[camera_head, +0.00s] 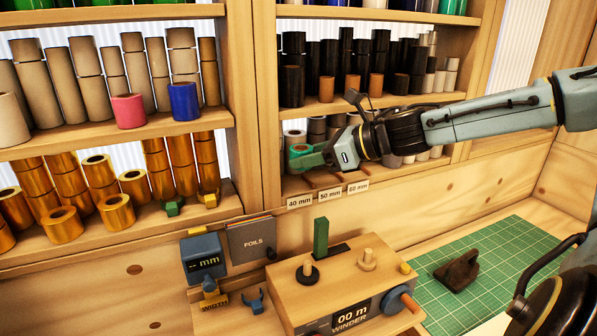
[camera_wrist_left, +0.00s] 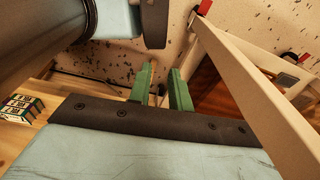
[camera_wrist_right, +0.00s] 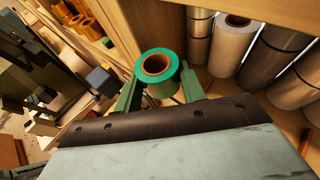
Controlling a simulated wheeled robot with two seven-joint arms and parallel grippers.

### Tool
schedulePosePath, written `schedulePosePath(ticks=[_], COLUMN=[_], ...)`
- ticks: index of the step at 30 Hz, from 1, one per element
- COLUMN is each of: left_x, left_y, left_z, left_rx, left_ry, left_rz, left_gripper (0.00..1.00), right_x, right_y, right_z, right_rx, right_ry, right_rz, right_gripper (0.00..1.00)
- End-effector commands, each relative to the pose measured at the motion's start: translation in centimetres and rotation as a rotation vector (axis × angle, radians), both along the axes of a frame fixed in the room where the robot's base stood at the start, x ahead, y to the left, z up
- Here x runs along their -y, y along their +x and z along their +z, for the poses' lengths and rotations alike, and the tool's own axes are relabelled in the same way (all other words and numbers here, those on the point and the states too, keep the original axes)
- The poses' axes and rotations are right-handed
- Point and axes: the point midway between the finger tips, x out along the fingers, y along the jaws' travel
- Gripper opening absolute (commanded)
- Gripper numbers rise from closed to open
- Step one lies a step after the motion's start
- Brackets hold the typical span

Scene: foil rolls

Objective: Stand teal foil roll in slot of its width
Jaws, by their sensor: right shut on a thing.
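The teal foil roll (camera_head: 299,149) is at the front of the lower right shelf, above the 40 mm label (camera_head: 299,201). My right gripper (camera_head: 311,160) is shut on it. In the right wrist view the teal roll (camera_wrist_right: 163,88) stands roughly upright between the two green fingers, its brown core facing up. The 50 mm label (camera_head: 330,194) and 60 mm label (camera_head: 358,187) are to the right along the shelf edge. The roll's underside is hidden, so I cannot tell whether it touches the shelf. My left gripper (camera_wrist_left: 162,88) is open and empty in the left wrist view.
Silver and grey rolls (camera_wrist_right: 235,42) stand close to the right of the held roll. A wooden upright (camera_head: 266,100) is just left of it. Below are the winder (camera_head: 345,290), the width gauge (camera_head: 203,258) and a green cutting mat (camera_head: 430,300) with a dark object (camera_head: 459,271) on it.

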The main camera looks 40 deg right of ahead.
Motion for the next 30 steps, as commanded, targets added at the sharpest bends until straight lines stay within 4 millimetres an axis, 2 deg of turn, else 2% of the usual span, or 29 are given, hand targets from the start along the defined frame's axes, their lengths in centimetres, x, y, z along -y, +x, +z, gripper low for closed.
schedulePosePath(ticks=[11, 15, 21, 26, 30], left_x=[-0.1, -0.1, -0.1, -0.1, -0.1], left_y=[-1.2, -1.2, -1.2, -1.2, -1.2], left_z=[0.4, 0.7, 0.7, 0.6, 0.4], left_rx=[-0.018, -0.02, -0.02, -0.02, -0.02], left_ry=[0.002, 0.002, 0.002, 0.002, 0.002], left_rz=[0.0, 0.0, 0.0, 0.0, 0.0], left_gripper=[0.2, 0.2, 0.2, 0.2, 0.2], right_x=[1.3, 1.2, 1.3, 1.3, 1.5], right_y=[4.0, 4.0, 4.0, 4.0, 4.6], right_z=[-0.2, -2.3, -3.8, -6.5, -7.0], right_rx=[-0.004, -0.003, -0.001, -0.006, -0.002], right_ry=[0.001, 0.006, 0.004, 0.006, 0.0], right_rz=[-0.001, 0.0, -0.001, -0.001, 0.0], right_gripper=[0.13, 0.13, 0.13, 0.13, 0.13])
